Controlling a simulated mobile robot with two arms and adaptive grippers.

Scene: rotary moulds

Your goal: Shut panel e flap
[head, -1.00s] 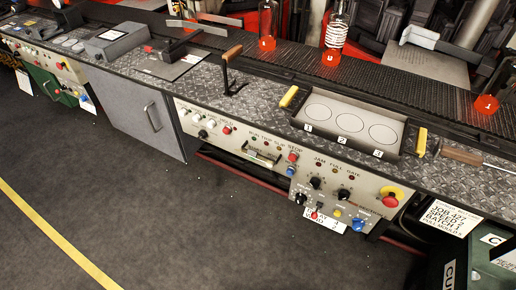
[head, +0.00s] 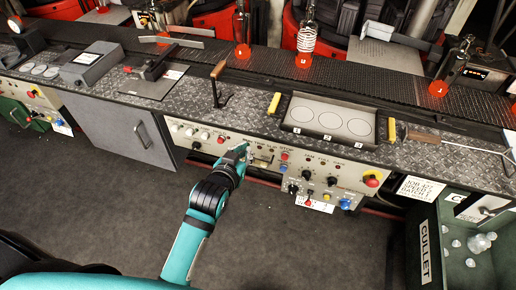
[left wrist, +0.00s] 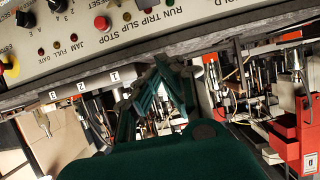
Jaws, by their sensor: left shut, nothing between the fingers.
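The cream control panel (head: 275,155) runs along the front of the bench, with knobs, lamps and buttons. A small pale flap-like piece (head: 262,160) sits low on it, below the row of lamps; no letter on it is readable, and I cannot tell how far it stands open. My left gripper (head: 241,149) is shut and empty at the panel front, just left of this piece; whether they touch is unclear. In the left wrist view the shut dark fingers (left wrist: 158,88) are below the upside-down panel (left wrist: 120,30), and I cannot pick out the flap. My right gripper is not seen.
A grey cabinet door (head: 120,130) with a handle is at left. A green cullet bin (head: 425,250) stands at right. The floor in front is clear.

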